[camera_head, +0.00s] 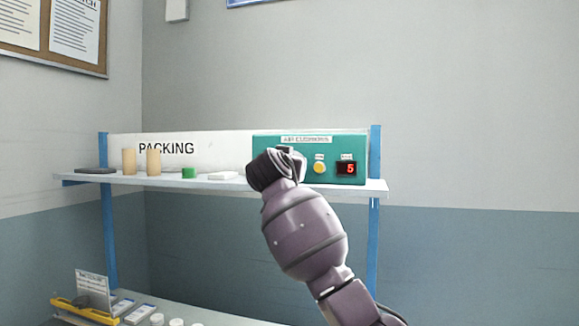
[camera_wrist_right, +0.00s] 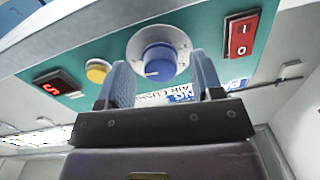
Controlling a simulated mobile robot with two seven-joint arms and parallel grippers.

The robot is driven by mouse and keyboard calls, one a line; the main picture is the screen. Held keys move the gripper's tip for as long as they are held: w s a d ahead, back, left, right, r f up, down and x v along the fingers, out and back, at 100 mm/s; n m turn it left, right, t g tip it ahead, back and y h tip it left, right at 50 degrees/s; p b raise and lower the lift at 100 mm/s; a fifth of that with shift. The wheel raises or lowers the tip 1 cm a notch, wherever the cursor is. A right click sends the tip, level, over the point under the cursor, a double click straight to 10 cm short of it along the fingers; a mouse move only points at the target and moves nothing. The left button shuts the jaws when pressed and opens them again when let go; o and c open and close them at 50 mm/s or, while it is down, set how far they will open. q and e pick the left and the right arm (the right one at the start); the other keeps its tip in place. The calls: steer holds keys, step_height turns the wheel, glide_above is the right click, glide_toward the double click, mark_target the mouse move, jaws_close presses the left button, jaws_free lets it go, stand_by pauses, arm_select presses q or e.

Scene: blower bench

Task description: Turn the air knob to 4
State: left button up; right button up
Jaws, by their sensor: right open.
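The air knob (camera_wrist_right: 158,60) is a blue dial on a white round scale on the teal panel (camera_wrist_right: 190,22). The panel also shows in the head view (camera_head: 262,146), where my right arm hides the knob. My right gripper (camera_wrist_right: 161,60) is open, with one finger on each side of the knob in the wrist view; contact with the knob cannot be told. In the head view the right gripper (camera_head: 284,155) is in front of the panel's left part. The red display (camera_head: 347,168) reads 5; it also shows in the wrist view (camera_wrist_right: 54,86). My left gripper is out of view.
A yellow button (camera_head: 319,167) sits between knob and display. A red rocker switch (camera_wrist_right: 241,34) is on the knob's other side. The shelf (camera_head: 130,179) bears two tan cylinders (camera_head: 141,162), a green block (camera_head: 189,173) and a white item (camera_head: 222,176).

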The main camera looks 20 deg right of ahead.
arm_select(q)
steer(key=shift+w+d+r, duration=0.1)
arm_select(e)
steer(key=shift+w+d, duration=0.15)
steer(key=c, duration=0.6)
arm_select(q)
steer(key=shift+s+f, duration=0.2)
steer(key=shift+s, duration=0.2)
arm_select(e)
steer(key=c, duration=0.3)
